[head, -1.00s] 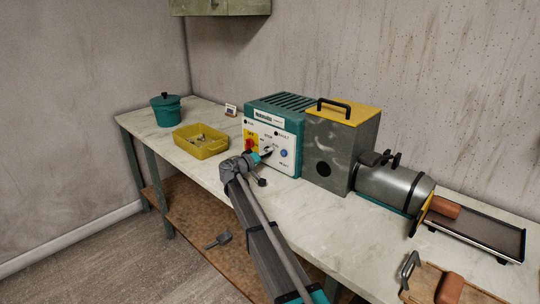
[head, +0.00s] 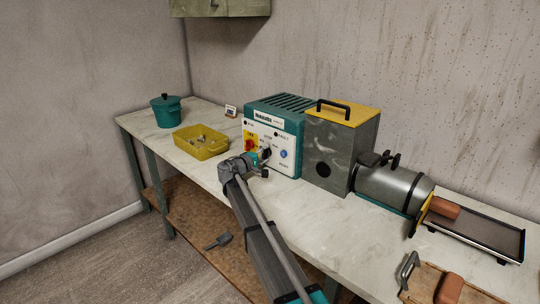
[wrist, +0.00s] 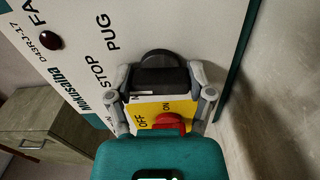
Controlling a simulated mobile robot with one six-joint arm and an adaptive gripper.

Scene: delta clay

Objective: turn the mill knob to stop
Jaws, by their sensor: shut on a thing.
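The mill knob (wrist: 160,76) is black and round-backed, on the white front panel (head: 287,168) of the teal control box (head: 289,103). My gripper (head: 264,154) reaches the panel from the front. In the wrist view my gripper (wrist: 160,80) has one finger on each side of the knob and is shut on it. The printed words STOP and PUG show beside the knob, toward the upper left in that view. The fingers and wrist hide part of the knob, and I cannot tell which word its pointer faces.
A red switch (wrist: 168,121) on a yellow OFF/ON plate is close to my fingers. A blue button (head: 284,154) is right of the knob. A yellow tray (head: 202,153) and teal pot (head: 166,110) stand left; a grey, yellow-topped box (head: 328,150) stands right.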

